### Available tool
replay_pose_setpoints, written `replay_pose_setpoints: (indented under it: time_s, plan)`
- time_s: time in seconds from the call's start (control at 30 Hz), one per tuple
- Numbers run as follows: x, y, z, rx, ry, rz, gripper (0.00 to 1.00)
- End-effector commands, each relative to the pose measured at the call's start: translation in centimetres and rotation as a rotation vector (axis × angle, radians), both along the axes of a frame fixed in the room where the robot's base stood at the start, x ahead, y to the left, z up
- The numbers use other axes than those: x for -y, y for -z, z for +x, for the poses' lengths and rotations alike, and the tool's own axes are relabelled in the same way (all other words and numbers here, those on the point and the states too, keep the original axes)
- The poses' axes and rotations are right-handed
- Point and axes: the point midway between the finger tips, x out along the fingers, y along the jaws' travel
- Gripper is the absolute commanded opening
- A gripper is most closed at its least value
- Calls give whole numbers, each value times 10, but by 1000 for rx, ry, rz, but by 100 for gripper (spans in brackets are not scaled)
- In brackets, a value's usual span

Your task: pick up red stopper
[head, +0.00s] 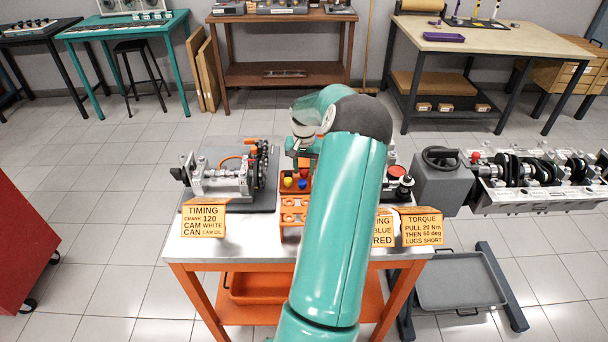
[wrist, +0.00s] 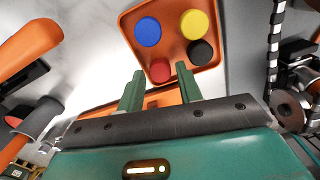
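In the wrist view the red stopper (wrist: 159,70) sits at the near edge of an orange tray (wrist: 128,22). It shares the tray with a blue stopper (wrist: 148,31), a yellow stopper (wrist: 194,24) and a black stopper (wrist: 200,51). My gripper (wrist: 160,82) is open and empty, its two green fingers apart. The red stopper appears just beyond the fingertips, between them in the picture; I cannot tell the height gap.
An orange rack with holes (head: 292,210) stands in front of the tray. A mechanical assembly (head: 225,180) on a dark mat is to the left. A red-topped dark item (head: 398,172) stands right of my arm. Signs line the table's front edge; a large engine part (head: 540,175) lies further right.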

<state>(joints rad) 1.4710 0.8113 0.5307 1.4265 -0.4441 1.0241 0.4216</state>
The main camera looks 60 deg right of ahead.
Motion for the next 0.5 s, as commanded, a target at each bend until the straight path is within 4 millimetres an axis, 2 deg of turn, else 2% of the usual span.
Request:
replay_pose_setpoints:
  time_s: [0.1,0.3,0.47,0.5]
  plan:
    - [0,7,0,1,0,1,35]
    - [0,7,0,0,0,0,34]
    - [0,7,0,0,0,0,2]
    - [0,7,0,0,0,0,0]
